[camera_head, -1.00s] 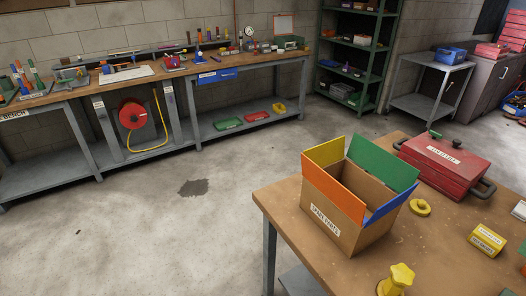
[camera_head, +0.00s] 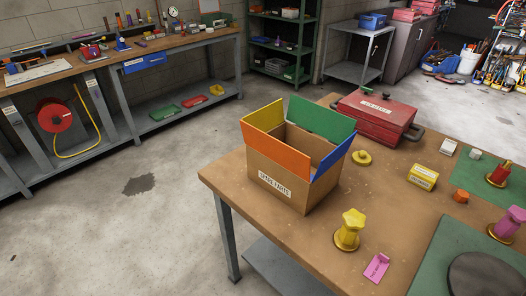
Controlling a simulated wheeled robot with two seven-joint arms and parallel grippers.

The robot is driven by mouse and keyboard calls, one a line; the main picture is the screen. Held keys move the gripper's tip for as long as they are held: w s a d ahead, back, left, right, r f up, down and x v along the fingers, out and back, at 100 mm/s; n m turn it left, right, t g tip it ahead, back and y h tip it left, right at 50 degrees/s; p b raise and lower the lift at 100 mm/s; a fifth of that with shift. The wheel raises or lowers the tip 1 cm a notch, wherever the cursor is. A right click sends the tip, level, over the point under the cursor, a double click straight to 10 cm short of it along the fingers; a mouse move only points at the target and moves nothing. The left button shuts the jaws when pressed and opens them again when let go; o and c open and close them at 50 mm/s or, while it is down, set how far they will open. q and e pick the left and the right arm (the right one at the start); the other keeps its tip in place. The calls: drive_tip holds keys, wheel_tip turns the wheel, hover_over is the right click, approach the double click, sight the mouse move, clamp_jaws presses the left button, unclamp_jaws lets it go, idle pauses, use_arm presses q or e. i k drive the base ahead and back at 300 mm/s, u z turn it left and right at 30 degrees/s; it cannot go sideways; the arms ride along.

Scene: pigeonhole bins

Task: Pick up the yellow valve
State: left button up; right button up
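A yellow valve (camera_head: 348,229) with a star-shaped handle on a round base stands upright on the wooden table (camera_head: 230,176), near its front edge and right of the cardboard box. A flatter yellow round knob-like piece (camera_head: 361,157) lies farther back on the same table, between the box and the red case; I cannot tell what it is. Neither of my grippers is in view.
An open cardboard box (camera_head: 300,192) with coloured flaps stands at the table's left. Behind it is a red case (camera_head: 376,116). To the right are a yellow box (camera_head: 422,177), an orange piece (camera_head: 461,196), a pink tag (camera_head: 377,267) and green mats (camera_head: 440,262).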

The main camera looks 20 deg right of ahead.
sight(346, 238)
drive_tip(key=k, duration=0.5)
drive_tip(key=z, duration=1.3)
drive_tip(key=i, duration=0.4)
drive_tip(key=z, duration=2)
drive_tip(key=k, duration=1.05)
drive_tip(key=u, duration=1.65)
drive_tip(key=i, duration=0.5)
drive_tip(key=z, duration=0.05)
